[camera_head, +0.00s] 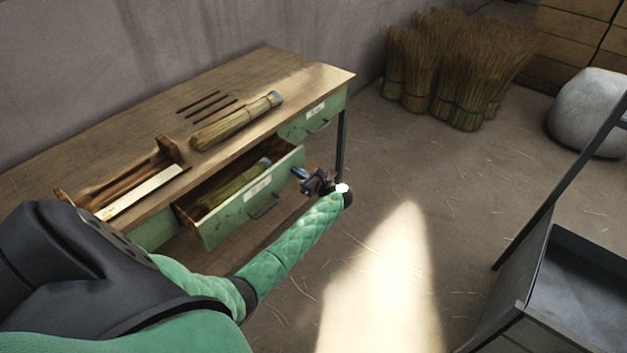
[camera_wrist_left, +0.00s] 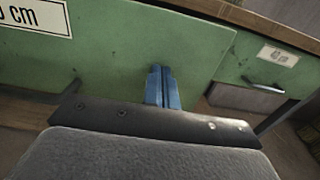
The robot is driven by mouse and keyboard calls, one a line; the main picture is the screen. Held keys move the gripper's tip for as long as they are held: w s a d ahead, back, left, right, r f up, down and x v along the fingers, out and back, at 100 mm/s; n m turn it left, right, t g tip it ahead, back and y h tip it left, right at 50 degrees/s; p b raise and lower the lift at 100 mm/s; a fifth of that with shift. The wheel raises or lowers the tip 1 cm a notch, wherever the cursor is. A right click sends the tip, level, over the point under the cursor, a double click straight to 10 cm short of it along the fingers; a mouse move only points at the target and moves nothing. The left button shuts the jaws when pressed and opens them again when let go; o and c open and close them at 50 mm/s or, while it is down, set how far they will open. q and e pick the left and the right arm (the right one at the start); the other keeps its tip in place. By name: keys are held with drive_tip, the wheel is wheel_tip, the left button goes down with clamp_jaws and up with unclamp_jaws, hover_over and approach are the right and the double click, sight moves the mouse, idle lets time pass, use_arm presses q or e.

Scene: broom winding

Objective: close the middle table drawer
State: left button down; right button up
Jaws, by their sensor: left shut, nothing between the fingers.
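The table (camera_head: 95,160) has green drawers along its front. The middle drawer (camera_head: 228,220) is pulled out, with a bundle of broom straw (camera_head: 228,187) inside, a white label and a dark handle (camera_head: 264,207). My left gripper (camera_head: 299,173) is shut and empty, at the right end of the middle drawer's front. In the left wrist view its blue fingertips (camera_wrist_left: 163,85) are together in front of the green drawer front (camera_wrist_left: 130,50); I cannot tell whether they touch it. My right gripper is not in view.
The right drawer (camera_head: 312,117) is shut; its handle (camera_wrist_left: 263,86) shows in the left wrist view. A straw bundle (camera_head: 236,121) and a wooden rack (camera_head: 140,185) are on the tabletop. Straw sheaves (camera_head: 460,70) stand behind. A dark metal bin (camera_head: 570,285) is at right.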

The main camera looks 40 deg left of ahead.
use_arm(q)
drive_tip(key=a, duration=0.7)
drive_tip(key=shift+w+a, duration=0.2)
drive_tip(key=shift+w, duration=0.05)
drive_tip(key=a, duration=0.6)
drive_tip(key=shift+w+a+b, duration=0.3)
drive_tip(key=shift+a+b, duration=0.1)
drive_tip(key=shift+a, duration=0.3)
drive_tip(key=shift+a+r, duration=0.2)
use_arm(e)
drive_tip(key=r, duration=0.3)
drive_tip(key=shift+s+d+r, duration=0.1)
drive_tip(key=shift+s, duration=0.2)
